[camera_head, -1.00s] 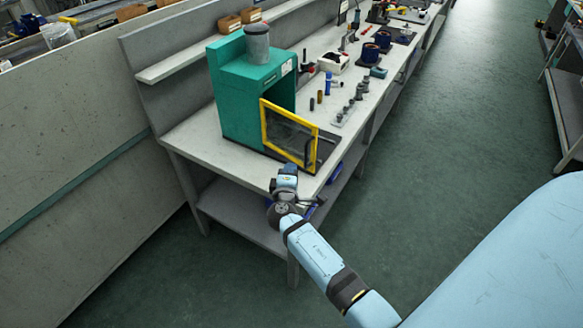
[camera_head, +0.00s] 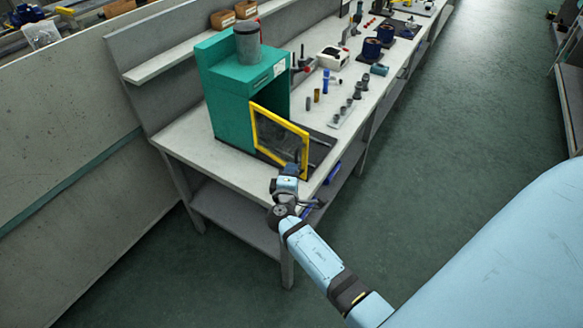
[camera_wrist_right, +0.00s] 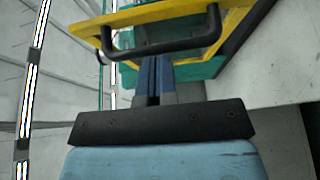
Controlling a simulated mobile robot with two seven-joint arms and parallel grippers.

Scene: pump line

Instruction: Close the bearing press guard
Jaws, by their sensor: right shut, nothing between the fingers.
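The bearing press (camera_head: 225,112) is a green housing with a grey cylinder on top, on the near end of the bench. Its guard (camera_head: 277,137), a yellow frame with a clear dark panel, stands open, swung out from the front of the press. My right gripper (camera_head: 291,169) is shut and empty at the guard's lower free corner. In the right wrist view the shut fingers (camera_wrist_right: 153,76) point at the guard's black bar handle (camera_wrist_right: 165,48), which crosses just beyond or above their tips. I cannot tell whether they touch. My left gripper is not in view.
The bench top (camera_head: 190,138) is clear left of the press. Several small metal parts and a white box (camera_head: 332,58) stand farther along it. A shelf (camera_head: 190,55) runs behind. The green floor (camera_head: 430,150) to the right is open.

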